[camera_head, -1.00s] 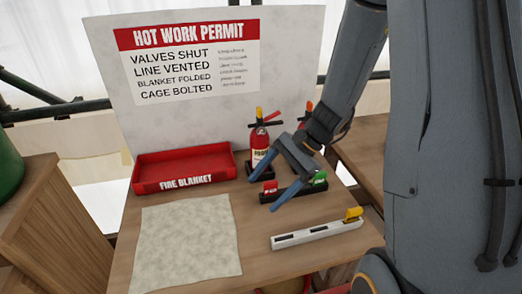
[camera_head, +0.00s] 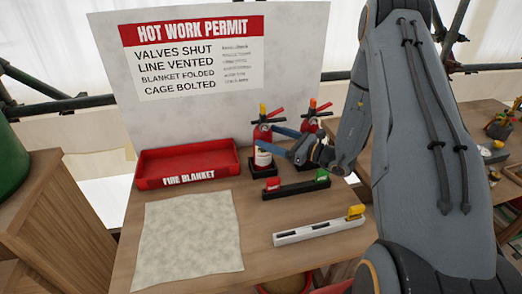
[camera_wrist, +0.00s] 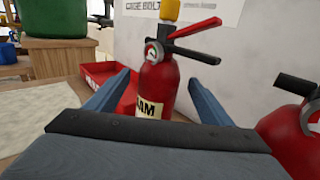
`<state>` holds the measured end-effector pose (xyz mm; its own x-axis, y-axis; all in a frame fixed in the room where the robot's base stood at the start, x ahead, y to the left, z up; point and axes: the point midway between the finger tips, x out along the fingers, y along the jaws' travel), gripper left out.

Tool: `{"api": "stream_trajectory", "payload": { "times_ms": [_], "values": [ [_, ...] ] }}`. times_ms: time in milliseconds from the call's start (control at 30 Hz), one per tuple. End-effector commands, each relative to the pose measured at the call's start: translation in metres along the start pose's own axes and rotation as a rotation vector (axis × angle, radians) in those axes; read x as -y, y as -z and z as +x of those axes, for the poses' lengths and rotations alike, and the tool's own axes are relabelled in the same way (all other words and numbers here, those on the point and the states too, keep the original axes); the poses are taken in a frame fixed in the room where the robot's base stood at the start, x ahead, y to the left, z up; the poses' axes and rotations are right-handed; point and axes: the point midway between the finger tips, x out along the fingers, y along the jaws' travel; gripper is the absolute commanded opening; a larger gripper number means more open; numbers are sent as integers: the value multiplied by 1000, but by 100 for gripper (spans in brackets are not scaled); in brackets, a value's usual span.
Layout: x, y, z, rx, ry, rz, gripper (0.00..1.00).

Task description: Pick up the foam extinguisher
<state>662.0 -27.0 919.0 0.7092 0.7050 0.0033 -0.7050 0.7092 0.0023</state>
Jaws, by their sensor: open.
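The foam extinguisher (camera_head: 263,157) is a red cylinder with a pale label, a gauge, a red and black handle and a yellow top. It stands upright in a black base in front of the permit board. In the wrist view, the extinguisher (camera_wrist: 157,85) is between my two blue fingers, and its label partly reads "AM". My gripper (camera_head: 267,138) is open around its body, coming from the right. In the wrist view, a gap shows beside the left finger; contact on the right is unclear. The palm hides the extinguisher's lower part.
A second red extinguisher (camera_head: 309,126) with an orange top stands close to the right, partly behind my arm. A black rack (camera_head: 297,188) with red and green tags lies in front. The red fire blanket tray (camera_head: 187,163) is left. A white valve strip (camera_head: 318,231) lies nearer.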

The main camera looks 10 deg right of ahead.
Motion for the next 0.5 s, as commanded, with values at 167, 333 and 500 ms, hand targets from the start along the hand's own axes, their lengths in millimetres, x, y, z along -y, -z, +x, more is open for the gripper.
{"api": "stream_trajectory", "payload": {
  "times_ms": [167, 333, 500],
  "values": [
    [-1, -2, 17, -2, -4, -2, 75],
    [-2, -2, 32, -3, -5, -2, 75],
    [-2, -2, 54, -3, -5, -2, 75]
  ]
}}
